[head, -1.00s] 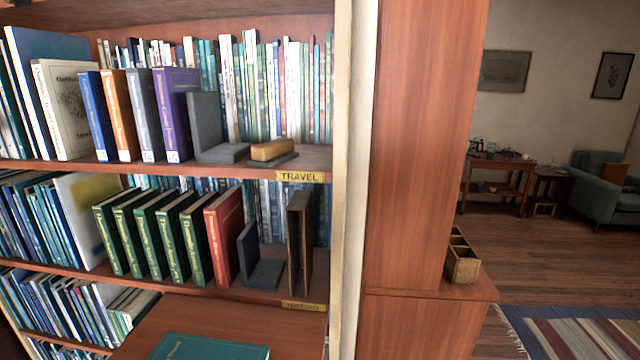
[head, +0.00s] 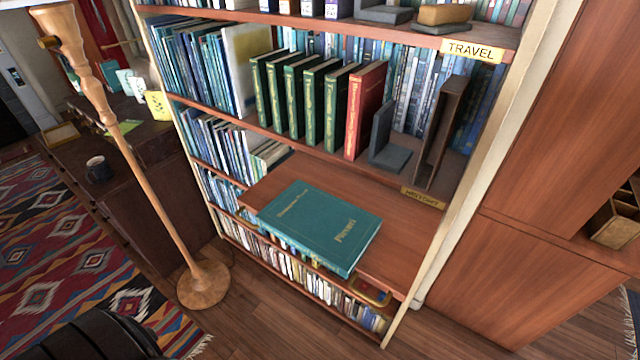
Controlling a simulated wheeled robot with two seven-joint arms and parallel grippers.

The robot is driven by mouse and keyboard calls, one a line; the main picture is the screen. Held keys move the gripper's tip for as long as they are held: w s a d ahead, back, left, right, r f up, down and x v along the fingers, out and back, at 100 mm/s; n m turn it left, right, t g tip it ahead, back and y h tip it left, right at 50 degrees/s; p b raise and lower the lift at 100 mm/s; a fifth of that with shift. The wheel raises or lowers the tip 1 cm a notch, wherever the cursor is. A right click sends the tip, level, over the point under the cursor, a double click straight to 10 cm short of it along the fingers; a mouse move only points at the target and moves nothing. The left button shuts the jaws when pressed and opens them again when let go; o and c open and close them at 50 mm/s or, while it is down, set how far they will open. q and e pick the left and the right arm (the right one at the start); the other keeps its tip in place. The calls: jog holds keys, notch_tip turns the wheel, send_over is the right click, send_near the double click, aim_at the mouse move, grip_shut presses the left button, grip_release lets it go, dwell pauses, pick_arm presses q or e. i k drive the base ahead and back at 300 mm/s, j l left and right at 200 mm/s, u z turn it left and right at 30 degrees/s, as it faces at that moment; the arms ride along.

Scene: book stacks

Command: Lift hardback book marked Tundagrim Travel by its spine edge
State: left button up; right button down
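A teal-green hardback book (head: 318,224) with gold lettering lies flat on a pull-out wooden shelf board (head: 392,240) at the front of the bookcase. Its cover faces up; a title line and a larger word in gold show, but the small print is too fine to read surely. Its front edge reaches the board's front edge and seems to overhang it. Neither of my grippers shows in the head view.
Green books and a red book (head: 366,110) stand on the shelf above, beside a grey bookend (head: 388,142). A wooden floor lamp (head: 150,180) stands left of the bookcase. A dark cabinet (head: 135,200) is behind it. A wooden panel (head: 545,130) rises at right.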

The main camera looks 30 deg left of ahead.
aim_at(335, 233)
jog(key=u, duration=0.75)
jog(key=k+j, duration=0.05)
jog(key=j, duration=0.05)
